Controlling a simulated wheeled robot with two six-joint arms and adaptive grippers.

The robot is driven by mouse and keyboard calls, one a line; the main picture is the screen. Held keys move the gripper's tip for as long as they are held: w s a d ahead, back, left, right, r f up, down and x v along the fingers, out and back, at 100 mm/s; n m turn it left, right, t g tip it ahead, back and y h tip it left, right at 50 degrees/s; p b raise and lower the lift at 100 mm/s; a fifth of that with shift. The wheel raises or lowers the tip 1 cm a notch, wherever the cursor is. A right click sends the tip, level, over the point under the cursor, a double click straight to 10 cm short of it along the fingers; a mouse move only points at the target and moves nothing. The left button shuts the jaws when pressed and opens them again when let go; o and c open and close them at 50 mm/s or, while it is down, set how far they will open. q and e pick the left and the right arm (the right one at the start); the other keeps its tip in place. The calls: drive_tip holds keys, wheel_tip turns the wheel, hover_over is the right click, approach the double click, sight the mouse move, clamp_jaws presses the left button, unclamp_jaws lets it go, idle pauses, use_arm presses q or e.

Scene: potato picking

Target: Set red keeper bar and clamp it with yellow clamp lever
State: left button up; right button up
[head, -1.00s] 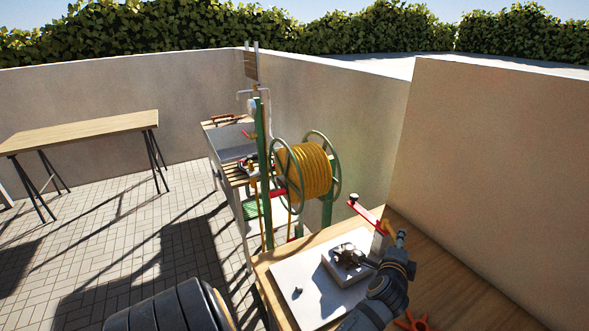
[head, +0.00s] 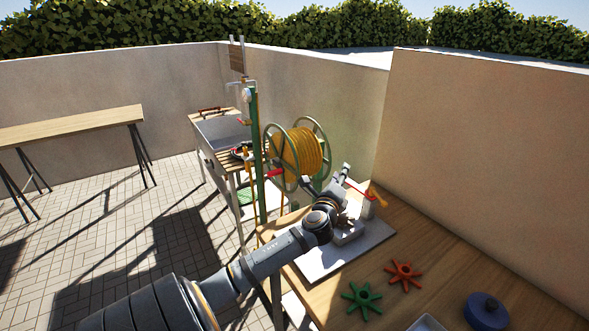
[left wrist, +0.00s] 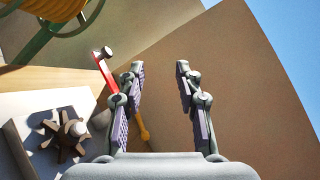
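The red keeper bar (head: 356,188) sits on a grey upright at the back of the white base plate (head: 318,264). The yellow clamp lever (head: 378,197) is beside the bar's right end; in the wrist view the lever (left wrist: 143,127) is partly hidden behind the left finger. My left gripper (head: 329,182) is open and empty, beside the bar and above the fixture. In the wrist view its fingertips (left wrist: 160,68) are apart, with the bar outside the left finger.
A dark star-shaped part (left wrist: 66,132) is on the fixture's block. Orange (head: 404,275) and green (head: 362,297) star wheels and a blue round part (head: 486,310) lie on the wooden table (head: 455,262). A hose reel (head: 300,152) stands behind, and a wall (head: 480,150) is close right.

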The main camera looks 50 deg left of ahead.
use_arm(q)
drive_tip(key=s+a+f+g, duration=0.1)
drive_tip(key=a+f, duration=0.4)
drive_tip(key=a, duration=0.3)
drive_tip(key=s+a+f+n+g, duration=0.1)
drive_tip(key=s+a+f+g, duration=0.1)
drive_tip(key=a+f, duration=0.4)
drive_tip(key=a, duration=0.3)
drive_tip(key=shift+s+f+g, duration=0.25)
drive_tip(key=shift+g, duration=0.05)
